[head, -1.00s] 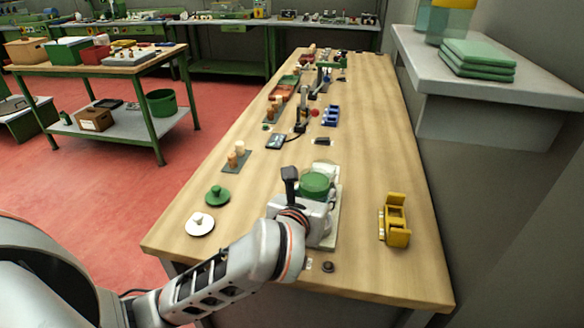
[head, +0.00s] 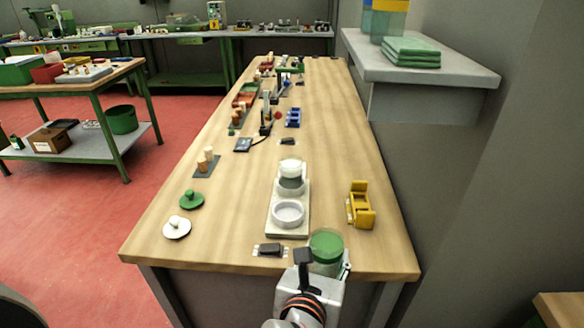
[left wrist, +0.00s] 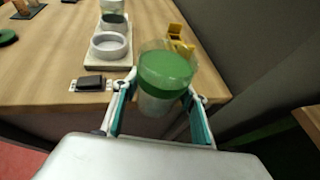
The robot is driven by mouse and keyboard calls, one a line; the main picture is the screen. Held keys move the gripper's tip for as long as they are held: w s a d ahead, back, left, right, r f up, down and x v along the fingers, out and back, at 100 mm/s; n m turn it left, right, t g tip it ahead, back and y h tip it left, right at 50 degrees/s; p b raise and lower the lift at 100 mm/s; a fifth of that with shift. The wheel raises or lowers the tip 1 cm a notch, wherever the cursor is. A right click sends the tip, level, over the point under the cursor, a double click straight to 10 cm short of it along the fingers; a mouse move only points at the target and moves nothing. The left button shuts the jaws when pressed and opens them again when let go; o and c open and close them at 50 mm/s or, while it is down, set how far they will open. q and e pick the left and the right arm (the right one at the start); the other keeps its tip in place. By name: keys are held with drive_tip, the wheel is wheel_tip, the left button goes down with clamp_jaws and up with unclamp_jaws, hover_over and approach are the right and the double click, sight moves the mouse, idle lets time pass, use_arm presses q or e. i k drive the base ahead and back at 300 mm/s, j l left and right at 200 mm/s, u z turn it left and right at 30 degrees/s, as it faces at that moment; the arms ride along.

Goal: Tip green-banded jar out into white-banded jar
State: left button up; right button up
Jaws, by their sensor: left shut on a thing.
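My left gripper (head: 322,268) is shut on the green-banded jar (head: 326,246), a clear jar with a wide green band. It holds the jar off the near edge of the bench, in front of the tray. In the left wrist view the jar (left wrist: 166,72) sits between the two fingers (left wrist: 160,103). Its contents cannot be made out. The white-banded jar (head: 291,167) stands upright at the far end of the pale tray (head: 273,232). A white ring (head: 288,213) on the tray's near end is empty. My right gripper is not in view.
A green lid (head: 191,200) and a white lid (head: 176,228) lie at the bench's left edge. A yellow stand (head: 360,206) is right of the tray. A small dark block (head: 270,250) lies at the near edge. A wall and shelf (head: 415,70) bound the right side.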

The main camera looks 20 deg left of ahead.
sight(291, 175)
drive_tip(key=k+j+z, duration=0.15)
drive_tip(key=j, duration=0.3)
drive_tip(key=k+j+z, duration=0.2)
drive_tip(key=j, duration=0.25)
drive_tip(key=j+z, duration=0.15)
drive_tip(key=j, duration=0.3)
drive_tip(key=k+j+z, duration=0.15)
drive_tip(key=i, duration=0.4)
